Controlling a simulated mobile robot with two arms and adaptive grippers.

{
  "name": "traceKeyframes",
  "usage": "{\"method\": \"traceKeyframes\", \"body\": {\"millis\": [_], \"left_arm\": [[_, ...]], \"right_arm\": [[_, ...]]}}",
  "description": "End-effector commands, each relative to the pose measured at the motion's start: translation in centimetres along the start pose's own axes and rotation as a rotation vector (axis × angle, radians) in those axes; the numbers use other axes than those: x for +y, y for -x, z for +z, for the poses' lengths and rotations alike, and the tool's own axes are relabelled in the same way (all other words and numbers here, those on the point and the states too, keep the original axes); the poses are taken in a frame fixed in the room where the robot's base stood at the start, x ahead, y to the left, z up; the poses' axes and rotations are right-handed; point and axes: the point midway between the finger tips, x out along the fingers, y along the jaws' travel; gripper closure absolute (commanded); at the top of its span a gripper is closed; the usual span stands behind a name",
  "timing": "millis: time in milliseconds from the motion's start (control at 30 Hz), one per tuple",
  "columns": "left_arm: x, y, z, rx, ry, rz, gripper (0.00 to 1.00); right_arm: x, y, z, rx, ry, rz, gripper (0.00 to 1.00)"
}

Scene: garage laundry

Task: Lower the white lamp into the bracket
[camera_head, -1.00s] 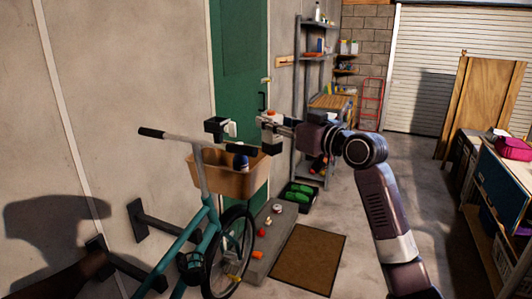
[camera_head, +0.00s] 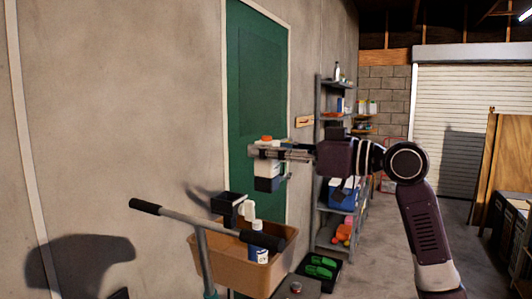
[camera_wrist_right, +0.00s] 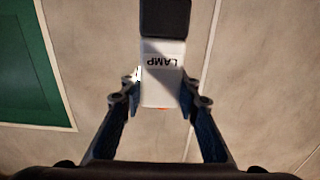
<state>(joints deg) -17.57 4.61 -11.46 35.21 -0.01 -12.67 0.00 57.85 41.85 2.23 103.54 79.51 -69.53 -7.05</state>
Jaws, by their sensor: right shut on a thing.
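The white lamp (camera_head: 266,170), with an orange top and a dark lower part, is held upright in my right gripper (camera_head: 268,152) in the head view. In the right wrist view the lamp (camera_wrist_right: 162,88) shows the word LAMP and sits between the two fingers (camera_wrist_right: 162,100), which are shut on it. The black bracket (camera_head: 228,203) is an open-topped box by the bicycle's handlebar, lower and to the left of the lamp. The lamp is apart from it. The bracket's inside is hard to make out. My left gripper is not in view.
A brown basket (camera_head: 222,264) below the handlebar (camera_head: 185,219) holds a white bottle with a blue label (camera_head: 258,240). A small white object (camera_head: 248,210) is beside the bracket. A green door (camera_head: 257,110) and grey shelving (camera_head: 335,180) stand behind.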

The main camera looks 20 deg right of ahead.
Motion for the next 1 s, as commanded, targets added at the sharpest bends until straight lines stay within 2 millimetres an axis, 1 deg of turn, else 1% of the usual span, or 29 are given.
{"method": "traceKeyframes", "body": {"millis": [100, 267, 500, 1000], "left_arm": [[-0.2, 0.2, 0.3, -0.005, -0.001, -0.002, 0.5], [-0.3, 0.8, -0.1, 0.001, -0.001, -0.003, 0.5], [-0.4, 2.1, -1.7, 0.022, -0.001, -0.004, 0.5], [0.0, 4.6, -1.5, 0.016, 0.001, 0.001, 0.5]], "right_arm": [[0.0, 0.0, 0.0, -0.002, 0.0, 0.0, 0.98], [0.1, -1.0, -0.1, -0.001, -0.001, 0.0, 0.98], [0.0, -3.3, -0.2, -0.001, -0.001, -0.001, 0.98], [0.0, -8.4, -0.3, 0.0, -0.002, -0.001, 0.98]]}}
